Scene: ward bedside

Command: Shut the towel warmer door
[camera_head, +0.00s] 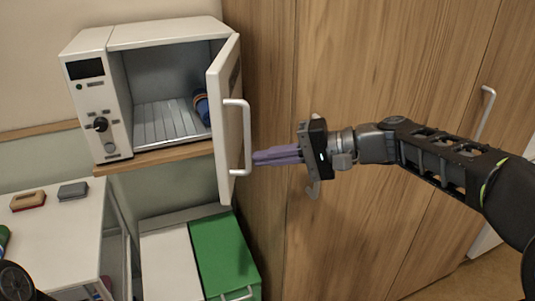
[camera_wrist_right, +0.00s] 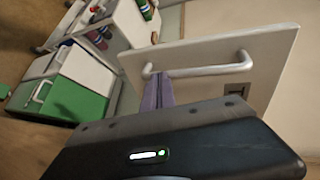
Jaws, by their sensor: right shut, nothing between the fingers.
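The towel warmer (camera_head: 112,95) is a white box on a wooden shelf at the upper left of the head view. Its door (camera_head: 225,120) is hinged at the right and stands wide open, with a white bar handle (camera_head: 243,135). A blue rolled item (camera_head: 201,106) lies inside on the ribbed floor. My right gripper (camera_head: 258,158) is shut and empty, its purple fingers pointing left with the tips at the handle. In the right wrist view the fingertips (camera_wrist_right: 158,85) are close to the handle (camera_wrist_right: 200,68); I cannot tell whether they touch. My left gripper is not seen.
A wooden cabinet (camera_head: 350,60) fills the wall behind my right arm. Below the warmer stands a unit with a white and a green lid (camera_head: 222,252). A white table (camera_head: 60,230) at the left holds a brush (camera_head: 28,200) and a grey block (camera_head: 73,191).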

